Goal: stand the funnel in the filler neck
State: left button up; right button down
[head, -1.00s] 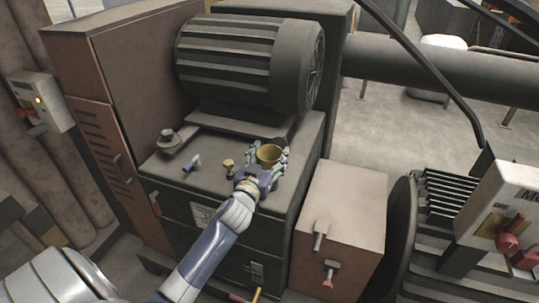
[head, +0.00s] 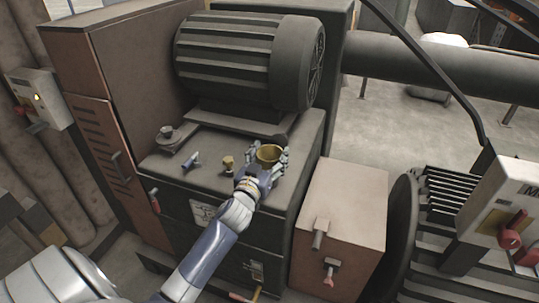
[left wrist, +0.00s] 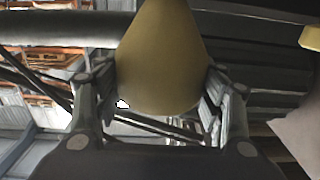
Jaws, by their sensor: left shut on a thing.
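The yellow funnel (head: 269,152) is in my left gripper (head: 264,170), wide mouth upward in the head view, above the dark cabinet top. In the left wrist view the funnel (left wrist: 162,60) sits between the two fingers of the left gripper (left wrist: 160,98), which are shut on it. A small brass fitting (head: 228,163), which looks like the filler neck, stands on the cabinet top just left of the gripper, apart from the funnel. The funnel's spout is hidden by the hand in the head view. My right gripper is not in view.
The dark cabinet top (head: 210,150) also carries a small blue-grey valve (head: 190,160) and a round grey cap (head: 168,136). A large ribbed motor (head: 245,62) stands close behind. A brown box (head: 342,205) with taps is at the right.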

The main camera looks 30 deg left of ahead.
pick_arm(q)
jog(key=o, duration=1.1)
jog(key=shift+o, duration=0.2)
jog(key=v, duration=1.2)
jog(key=d+f+g, duration=0.1)
jog(key=f, duration=0.5)
jog(key=d+f+g+h, duration=0.1)
jog(key=f, duration=0.6)
jog(key=d+f+m+g, duration=0.1)
jog(key=f+g, duration=0.1)
jog(key=f, duration=0.4)
jog(key=shift+s+f+h, duration=0.3)
jog(key=shift+s, duration=0.1)
jog(key=s+d+f+m+g+h, duration=0.1)
jog(key=s+d+f+g, duration=0.15)
jog(key=s+f, duration=0.6)
jog(key=s+d+f+m+g, duration=0.1)
jog(key=s+d+f+g, duration=0.3)
jog(key=f, duration=0.8)
jog(key=s+d+f+g+h, duration=0.1)
jog(key=s+f, duration=0.6)
jog(key=f, duration=0.3)
jog(key=s+f+m+g, duration=0.1)
jog(key=s+f, duration=0.3)
jog(key=s, duration=0.6)
jog(key=s+f+m+g, duration=0.1)
jog(key=s+f+g, duration=0.3)
jog(key=s, duration=0.6)
jog(key=shift+s+d+f, duration=0.2)
jog(key=shift+d, duration=0.25)
